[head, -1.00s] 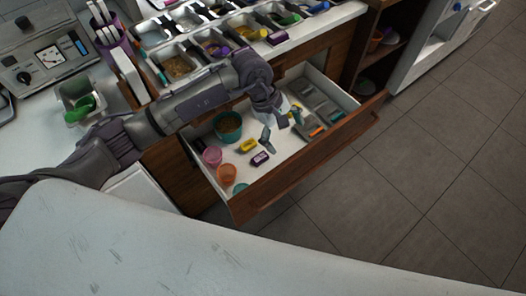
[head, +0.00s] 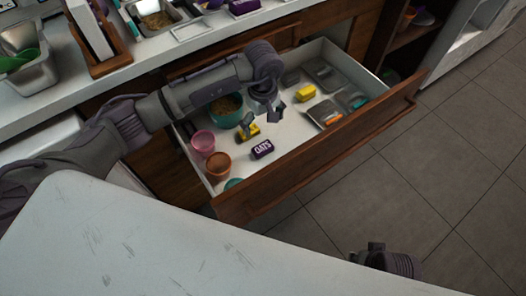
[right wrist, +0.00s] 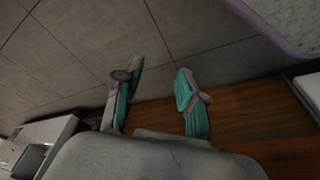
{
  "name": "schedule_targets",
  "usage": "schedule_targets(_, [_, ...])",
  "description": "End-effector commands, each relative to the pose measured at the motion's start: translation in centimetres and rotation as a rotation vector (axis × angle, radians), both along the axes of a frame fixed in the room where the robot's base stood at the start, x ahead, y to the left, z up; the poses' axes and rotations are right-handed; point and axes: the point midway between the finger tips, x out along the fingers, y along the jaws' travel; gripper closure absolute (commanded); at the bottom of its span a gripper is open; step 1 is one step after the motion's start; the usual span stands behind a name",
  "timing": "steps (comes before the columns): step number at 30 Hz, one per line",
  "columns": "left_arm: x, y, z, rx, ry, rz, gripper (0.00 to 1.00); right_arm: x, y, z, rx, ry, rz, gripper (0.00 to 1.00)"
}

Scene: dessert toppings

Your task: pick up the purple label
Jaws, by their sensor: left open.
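The purple label (head: 262,149), marked OATS, lies in the open drawer near its front wall. My left gripper (head: 262,117) hangs over the drawer, just above and behind the label in the head view. Its fingers are spread, with nothing between them, and it appears apart from the label. One finger overlaps a yellow label (head: 250,132) in the picture; whether they touch I cannot tell. In the right wrist view my right gripper (right wrist: 160,66) has its fingers apart and empty, over the floor and a wooden surface.
The drawer (head: 300,157) also holds a teal bowl (head: 226,112), a pink cup (head: 203,142), an orange-brown cup (head: 218,164), another yellow label (head: 306,92) and grey trays (head: 325,113). A white worktop (head: 130,235) fills the foreground.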

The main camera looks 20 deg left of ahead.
Motion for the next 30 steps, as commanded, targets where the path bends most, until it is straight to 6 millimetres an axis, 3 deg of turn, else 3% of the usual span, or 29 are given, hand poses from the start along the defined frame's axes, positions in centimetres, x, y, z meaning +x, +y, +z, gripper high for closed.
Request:
schedule_targets(3, [-0.1,0.0,-2.7,0.000,0.005,0.001,0.02,0.0,0.0,1.2,0.001,-0.010,-0.001,0.60])
schedule_targets(9, [0.0,0.0,-6.0,0.000,0.003,0.001,0.02,-0.2,-0.1,3.2,0.001,-0.019,-0.002,0.60])
schedule_targets(16, [0.1,0.2,-7.6,0.000,0.003,0.001,0.02,-0.4,-0.1,4.3,0.001,-0.025,-0.003,0.60])
schedule_targets(24, [0.5,0.6,-11.4,-0.001,0.002,0.002,0.02,-1.2,-0.3,7.3,0.002,-0.041,-0.006,0.60])
schedule_targets(30, [0.6,0.7,-12.1,0.000,0.000,-0.001,0.02,-1.5,-0.3,8.1,0.002,-0.042,-0.005,0.60])
